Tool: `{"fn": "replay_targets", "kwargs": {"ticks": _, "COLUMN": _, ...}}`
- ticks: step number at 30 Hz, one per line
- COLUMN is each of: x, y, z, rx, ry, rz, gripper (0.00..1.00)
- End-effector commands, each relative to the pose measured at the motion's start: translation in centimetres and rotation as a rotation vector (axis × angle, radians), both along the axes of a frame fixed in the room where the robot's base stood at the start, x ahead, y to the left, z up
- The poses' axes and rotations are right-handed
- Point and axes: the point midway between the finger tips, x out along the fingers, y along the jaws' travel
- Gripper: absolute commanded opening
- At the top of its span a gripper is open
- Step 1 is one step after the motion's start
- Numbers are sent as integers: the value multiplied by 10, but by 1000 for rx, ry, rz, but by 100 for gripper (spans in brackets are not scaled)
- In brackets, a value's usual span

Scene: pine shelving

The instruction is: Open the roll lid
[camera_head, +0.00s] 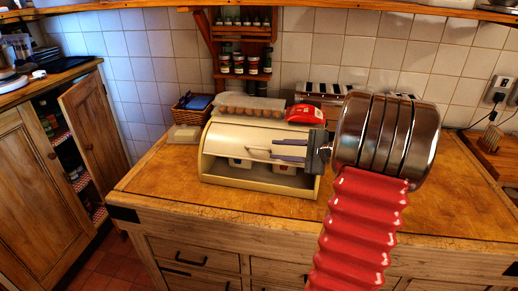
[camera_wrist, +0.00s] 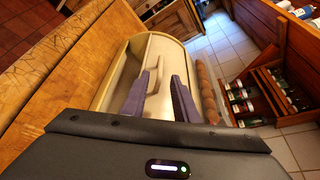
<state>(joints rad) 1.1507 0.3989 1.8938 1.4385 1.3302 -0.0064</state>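The cream bread bin (camera_head: 206,165) stands on the wooden worktop. Its roll lid (camera_head: 240,138) is partly raised, with a dark gap below it that shows pale containers inside. The lid also shows in the wrist view (camera_wrist: 172,48). A pale lid handle (camera_wrist: 155,76) lies between the two purple-grey fingers there. My gripper (camera_head: 276,150) is open in front of the lid, with its fingers apart on either side of the handle (camera_wrist: 160,80). I cannot tell whether a finger touches the handle.
An egg carton (camera_head: 245,104) and a red packet (camera_head: 305,114) sit on top of the bin. A wicker basket (camera_head: 190,112) stands behind left and a toaster (camera_head: 325,92) behind right. The worktop (camera_head: 165,185) is clear to the left and front.

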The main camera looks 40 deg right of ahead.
Motion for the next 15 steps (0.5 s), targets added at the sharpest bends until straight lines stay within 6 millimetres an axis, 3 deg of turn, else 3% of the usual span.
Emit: {"fn": "replay_targets", "kwargs": {"ticks": 15, "x": 70, "y": 24, "z": -20, "rx": 1, "ry": 0, "rz": 3, "gripper": 27}}
